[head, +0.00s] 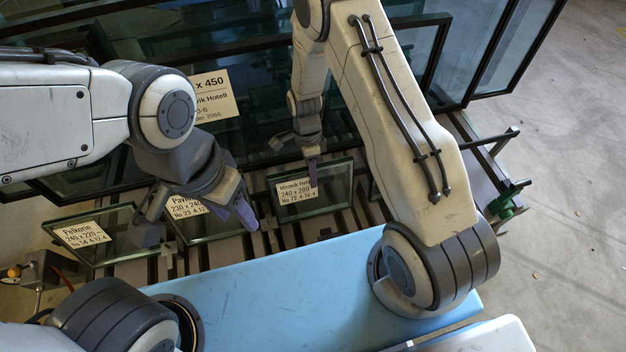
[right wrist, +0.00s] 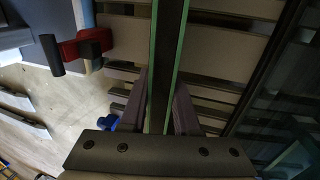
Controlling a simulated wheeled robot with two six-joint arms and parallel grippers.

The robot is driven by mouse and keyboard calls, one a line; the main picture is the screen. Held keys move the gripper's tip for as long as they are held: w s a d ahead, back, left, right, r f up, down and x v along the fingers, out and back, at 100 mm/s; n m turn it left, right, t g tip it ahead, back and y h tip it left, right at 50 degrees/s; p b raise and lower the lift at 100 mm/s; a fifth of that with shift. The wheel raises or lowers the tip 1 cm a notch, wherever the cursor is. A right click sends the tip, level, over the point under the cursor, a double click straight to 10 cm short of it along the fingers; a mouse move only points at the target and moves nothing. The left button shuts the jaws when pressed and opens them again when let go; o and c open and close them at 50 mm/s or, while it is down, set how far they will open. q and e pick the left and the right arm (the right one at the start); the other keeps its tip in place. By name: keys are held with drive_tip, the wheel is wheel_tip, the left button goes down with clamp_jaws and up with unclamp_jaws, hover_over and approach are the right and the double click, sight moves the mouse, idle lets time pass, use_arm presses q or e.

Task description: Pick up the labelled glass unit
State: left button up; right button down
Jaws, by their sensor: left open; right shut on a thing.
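My right gripper (head: 313,172) is at the top edge of the right unit. In the right wrist view its fingers (right wrist: 160,100) are shut on both sides of a green-edged glass unit (right wrist: 168,60). My left gripper (head: 197,208) is open and empty, in front of the middle unit and covering part of it.
Large dark glass frames stand behind, one with a partly hidden label (head: 212,96). A blue surface (head: 290,290) lies in front of the rack. A green clamp-like part (head: 506,203) is on the rack's right end. Bare concrete floor (head: 570,200) lies to the right.

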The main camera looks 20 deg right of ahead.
drive_tip(key=p+v, duration=0.3)
drive_tip(key=s+p+v, duration=0.1)
drive_tip(key=p+v, duration=0.2)
drive_tip(key=s+p+v, duration=0.1)
drive_tip(key=p+v, duration=0.2)
drive_tip(key=shift+s+r+p, duration=0.1)
drive_tip(key=shift+r+p, duration=0.2)
drive_tip(key=shift+r, duration=0.4)
drive_tip(key=d+r+n+t+h+p, duration=0.1)
drive_tip(key=d+r+n+p, duration=0.2)
drive_tip(key=r+n+p, duration=0.6)
drive_tip(key=s+d+r+n+t+h+p, duration=0.1)
drive_tip(key=d+r+n+p, duration=0.2)
drive_tip(key=r+n+p, duration=0.6)
wheel_tip(320, 180, up, 13)
drive_tip(key=p, duration=0.5)
drive_tip(key=shift+s+f+t+h, duration=0.2)
drive_tip(key=shift+s+t+h, duration=0.05)
drive_tip(key=shift+t+h, duration=0.15)
